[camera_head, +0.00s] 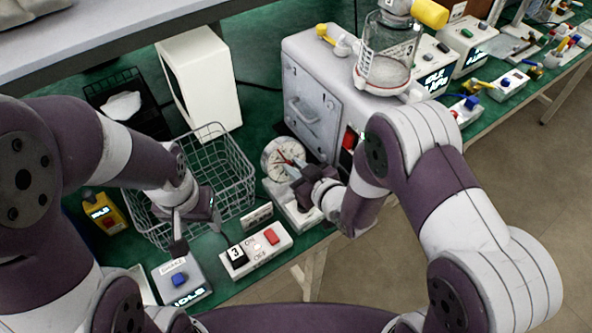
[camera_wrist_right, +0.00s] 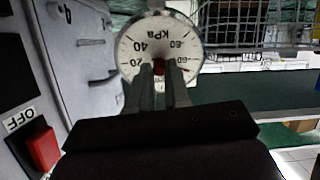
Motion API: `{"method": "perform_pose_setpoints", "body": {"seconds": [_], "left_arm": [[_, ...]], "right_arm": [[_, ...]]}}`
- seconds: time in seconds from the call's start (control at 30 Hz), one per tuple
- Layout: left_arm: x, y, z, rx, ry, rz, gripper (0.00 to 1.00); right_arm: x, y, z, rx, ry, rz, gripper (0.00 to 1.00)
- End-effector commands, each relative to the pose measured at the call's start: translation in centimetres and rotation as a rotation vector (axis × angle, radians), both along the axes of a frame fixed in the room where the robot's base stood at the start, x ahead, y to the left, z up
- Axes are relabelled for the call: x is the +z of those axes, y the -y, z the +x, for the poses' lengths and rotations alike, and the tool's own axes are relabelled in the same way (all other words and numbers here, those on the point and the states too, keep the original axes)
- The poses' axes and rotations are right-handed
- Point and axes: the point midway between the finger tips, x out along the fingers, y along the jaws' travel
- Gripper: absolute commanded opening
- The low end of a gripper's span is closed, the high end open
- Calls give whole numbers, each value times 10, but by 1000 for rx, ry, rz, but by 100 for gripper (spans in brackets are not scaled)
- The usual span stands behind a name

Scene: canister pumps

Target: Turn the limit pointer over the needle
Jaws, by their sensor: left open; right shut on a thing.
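A round white kPa gauge (camera_head: 281,155) stands on a white base at the front of the grey pump cabinet. It also shows upside down in the right wrist view (camera_wrist_right: 158,45), with a small red part (camera_wrist_right: 158,68) at its centre. My right gripper (camera_head: 297,167) is in front of the gauge. In the right wrist view its fingertips (camera_wrist_right: 160,72) are shut on the red central part. The fingers cover the lower dial there, so I cannot tell the needle from the limit pointer. My left gripper (camera_head: 197,226) is open and empty by the wire basket.
A wire basket (camera_head: 240,188) stands left of the gauge. A switch box (camera_head: 257,251) with a red button and a grey box (camera_head: 181,279) with a blue button sit at the front edge. The pump cabinet (camera_head: 313,108) stands close behind the gauge.

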Motion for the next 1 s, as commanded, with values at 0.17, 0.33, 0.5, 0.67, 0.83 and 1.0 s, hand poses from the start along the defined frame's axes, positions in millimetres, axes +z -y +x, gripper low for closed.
{"method": "perform_pose_setpoints", "body": {"seconds": [0.17, 0.33, 0.5, 0.67, 0.83, 1.0], "left_arm": [[-10, 0, 0, 0, 0, 0, 61], [-18, 0, 0, 0, 0, 0, 61], [-26, 0, 0, 0, 0, 0, 61], [-33, 0, 0, 0, 0, 0, 61], [-39, 0, 0, 0, 0, 0, 61], [-42, 0, 0, 0, 0, 0, 61]], "right_arm": [[-2, 0, 0, 61, 86, -126, 0], [-2, 0, 0, 121, 169, -250, 0], [-2, 0, 0, 179, 247, -368, 0], [-2, 0, 0, 225, 312, -464, 0], [-1, 0, 0, 265, 366, -545, 0], [-1, 0, 0, 292, 401, -599, 0]]}}
